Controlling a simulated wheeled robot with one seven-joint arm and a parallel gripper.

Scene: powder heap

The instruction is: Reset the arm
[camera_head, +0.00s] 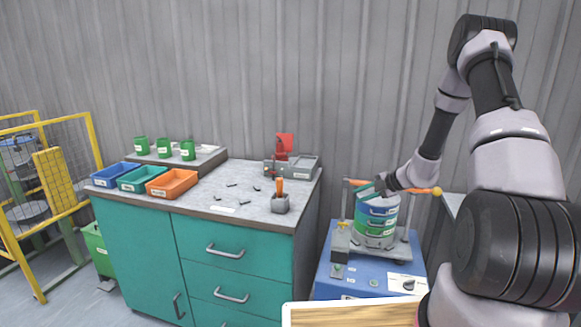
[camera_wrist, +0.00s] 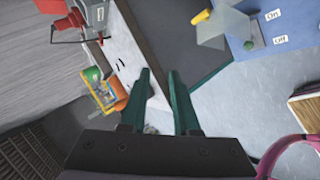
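My gripper (camera_head: 364,190) is at the right in the head view, just above a stack of blue, white and green sieves (camera_head: 376,224) on a blue shaker machine (camera_head: 345,284). An orange clamp bar (camera_head: 425,190) with a round end shows behind it. In the wrist view, the two dark green fingers of my gripper (camera_wrist: 159,74) are apart with nothing between them. I cannot tell from the head view how far the fingers are from the stack.
A teal cabinet (camera_head: 245,240) holds blue (camera_head: 109,182), green (camera_head: 140,187) and orange trays (camera_head: 171,196), green cups (camera_head: 164,147), a red-topped device (camera_head: 284,145) and a grey holder (camera_head: 280,206). A yellow-framed cage (camera_head: 52,181) stands left. A wooden-topped surface (camera_head: 350,314) is in front.

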